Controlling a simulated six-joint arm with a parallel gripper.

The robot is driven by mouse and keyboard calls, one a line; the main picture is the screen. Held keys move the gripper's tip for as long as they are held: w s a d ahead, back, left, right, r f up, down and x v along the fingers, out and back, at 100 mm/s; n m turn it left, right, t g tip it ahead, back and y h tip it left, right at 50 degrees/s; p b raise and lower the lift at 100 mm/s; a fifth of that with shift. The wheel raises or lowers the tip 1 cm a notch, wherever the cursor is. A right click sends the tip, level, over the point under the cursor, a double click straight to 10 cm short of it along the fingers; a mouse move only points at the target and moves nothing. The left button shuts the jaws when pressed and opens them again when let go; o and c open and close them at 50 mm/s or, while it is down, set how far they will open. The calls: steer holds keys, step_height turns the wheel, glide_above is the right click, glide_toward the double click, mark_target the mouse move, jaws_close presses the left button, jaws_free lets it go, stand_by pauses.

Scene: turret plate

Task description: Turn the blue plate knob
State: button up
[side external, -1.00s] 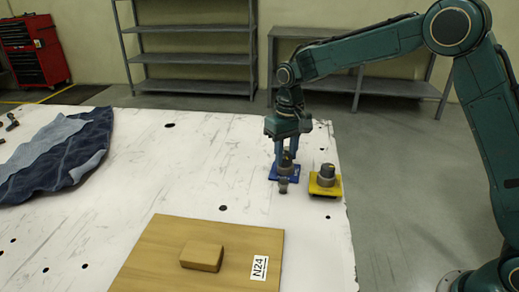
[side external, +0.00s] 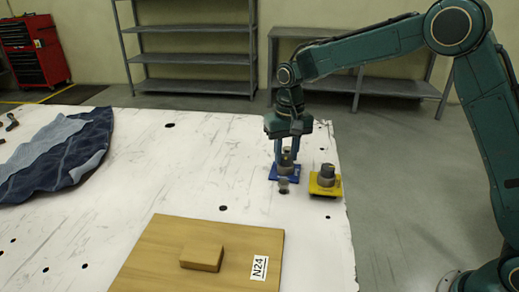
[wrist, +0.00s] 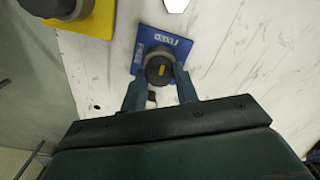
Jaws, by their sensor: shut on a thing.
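The blue plate (side external: 274,176) lies on the white table near its right edge; it also shows in the wrist view (wrist: 177,42). A dark round knob (wrist: 158,68) with a yellow mark stands on it, and the knob also shows in the side view (side external: 287,162). My gripper (side external: 286,158) points down over the blue plate. In the wrist view my gripper (wrist: 159,80) has its two fingers on either side of the knob, shut on it. A small grey upright piece (side external: 283,186) stands at the plate's front edge.
A yellow plate (side external: 317,189) with a similar dark knob (side external: 327,172) sits just right of the blue plate, close to the table edge. A wooden board (side external: 155,255) with a wooden block (side external: 202,257) lies in front. A blue cloth (side external: 65,155) lies at left.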

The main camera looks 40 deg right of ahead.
mark_target(287, 156)
steer(key=o, duration=1)
steer(key=shift+r, duration=0.15)
step_height(287, 156, up, 14)
steer(key=shift+d+f, duration=0.1)
steer(key=shift+f, duration=0.15)
steer(key=shift+s+r, duration=0.1)
